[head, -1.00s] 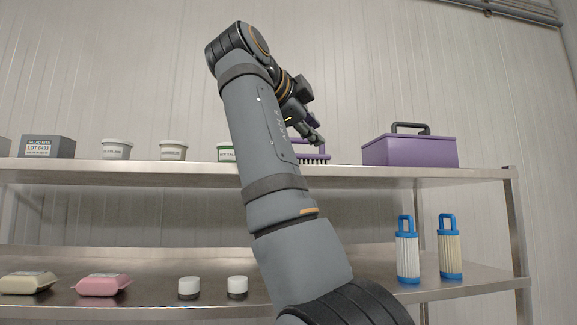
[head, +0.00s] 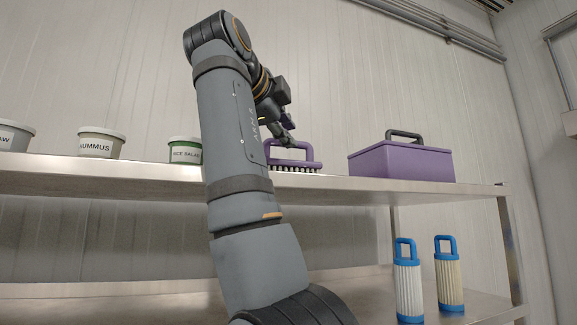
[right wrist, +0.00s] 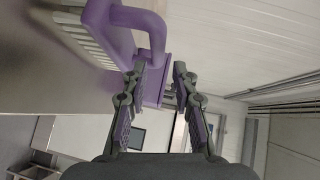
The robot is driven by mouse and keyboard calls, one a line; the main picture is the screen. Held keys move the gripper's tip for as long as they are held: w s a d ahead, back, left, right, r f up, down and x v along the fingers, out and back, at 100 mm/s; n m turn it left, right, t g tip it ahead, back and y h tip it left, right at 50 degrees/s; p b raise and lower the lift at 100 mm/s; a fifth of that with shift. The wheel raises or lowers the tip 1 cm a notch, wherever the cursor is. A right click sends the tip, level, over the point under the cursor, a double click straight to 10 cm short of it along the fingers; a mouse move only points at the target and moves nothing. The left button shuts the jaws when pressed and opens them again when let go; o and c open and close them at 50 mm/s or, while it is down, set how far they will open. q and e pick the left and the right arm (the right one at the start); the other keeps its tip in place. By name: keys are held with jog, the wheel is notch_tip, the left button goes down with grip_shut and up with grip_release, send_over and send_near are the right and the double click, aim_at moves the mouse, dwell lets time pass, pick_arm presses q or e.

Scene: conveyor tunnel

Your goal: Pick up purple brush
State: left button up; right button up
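The purple brush (head: 300,152), with a loop handle and dark bristles below, stands on the upper shelf, partly hidden by my right arm in the head view. In the right wrist view its purple handle (right wrist: 152,28) shows large at the top, close to the fingertips. My right gripper (head: 286,136) is beside the brush's handle in the head view. The right wrist view shows its two fingers (right wrist: 162,66) apart, with a gap between them. Whether a finger touches the brush, I cannot tell. My left gripper is not in view.
A purple box (head: 402,163) with a dark handle stands right of the brush on the upper shelf (head: 350,187). A rice salad tub (head: 184,150) and a hummus tub (head: 101,143) stand to the left. Two blue-capped filters (head: 407,280) stand on the lower shelf.

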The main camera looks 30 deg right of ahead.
aim_at(309, 166)
jog(key=w+d, duration=0.1)
jog(key=w+d+f, duration=0.1)
jog(key=w, duration=0.1)
jog(key=shift+w+d+p, duration=0.15)
jog(key=shift+d+p, duration=0.05)
jog(key=shift+p, duration=0.15)
jog(key=shift+d+f, duration=0.1)
jog(key=shift+d, duration=0.95)
jog(key=shift+w, duration=0.15)
jog(key=shift+w+a, duration=0.15)
jog(key=c, duration=0.5)
grip_shut()
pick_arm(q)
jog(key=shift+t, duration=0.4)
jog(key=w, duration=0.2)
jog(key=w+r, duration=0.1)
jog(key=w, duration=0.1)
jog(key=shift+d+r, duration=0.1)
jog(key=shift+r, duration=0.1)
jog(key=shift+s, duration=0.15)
